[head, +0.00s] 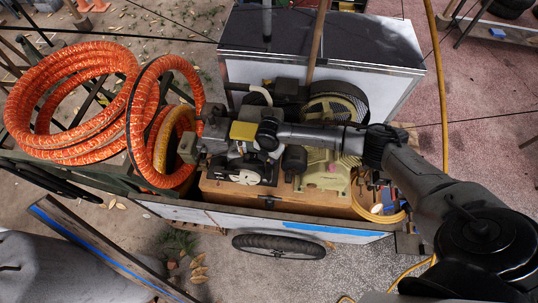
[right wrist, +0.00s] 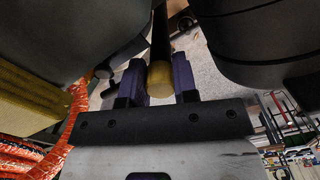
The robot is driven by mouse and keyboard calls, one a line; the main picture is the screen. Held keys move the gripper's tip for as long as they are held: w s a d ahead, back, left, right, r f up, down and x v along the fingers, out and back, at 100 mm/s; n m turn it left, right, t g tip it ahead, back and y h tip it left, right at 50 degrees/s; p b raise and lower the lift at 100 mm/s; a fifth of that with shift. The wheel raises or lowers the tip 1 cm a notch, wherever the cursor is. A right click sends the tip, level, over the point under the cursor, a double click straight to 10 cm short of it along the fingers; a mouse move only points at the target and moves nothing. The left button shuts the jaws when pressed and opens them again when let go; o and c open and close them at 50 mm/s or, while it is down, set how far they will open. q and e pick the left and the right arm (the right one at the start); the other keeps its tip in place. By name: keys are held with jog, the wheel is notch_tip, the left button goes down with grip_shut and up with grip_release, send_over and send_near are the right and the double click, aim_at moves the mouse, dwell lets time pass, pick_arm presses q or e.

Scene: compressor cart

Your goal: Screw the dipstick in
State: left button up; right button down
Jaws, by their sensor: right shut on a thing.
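In the right wrist view my right gripper (right wrist: 159,72) is shut, with its two dark purple fingers on either side of a yellow, round-ended dipstick cap (right wrist: 160,88). A dark rod runs up from the cap, and its far end is out of view. In the head view my right arm reaches in from the right across the compressor (head: 325,172). The gripper's fingers and the dipstick cannot be made out there. I cannot see the opening for the dipstick or whether the rod is in it. My left gripper is not in view.
Coiled orange hose (head: 75,148) lies on the left of the cart. A white-sided metal box (head: 350,42) stands behind the compressor. Large dark rounded bodies (right wrist: 255,40) crowd both sides of the fingers. The cart's front panel (head: 240,218) runs above a wheel (head: 279,246).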

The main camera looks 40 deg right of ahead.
jog(key=shift+f, duration=0.3)
jog(key=shift+r+m+p, duration=0.2)
jog(key=shift+m+p, duration=0.85)
jog(key=shift+m, duration=0.05)
jog(key=shift+f+m, duration=0.1)
jog(key=shift+m, duration=0.2)
jog(key=shift+m+p, duration=0.5)
jog(key=shift+p, duration=0.2)
jog(key=shift+m+p, duration=0.55)
jog(key=shift+m, duration=0.35)
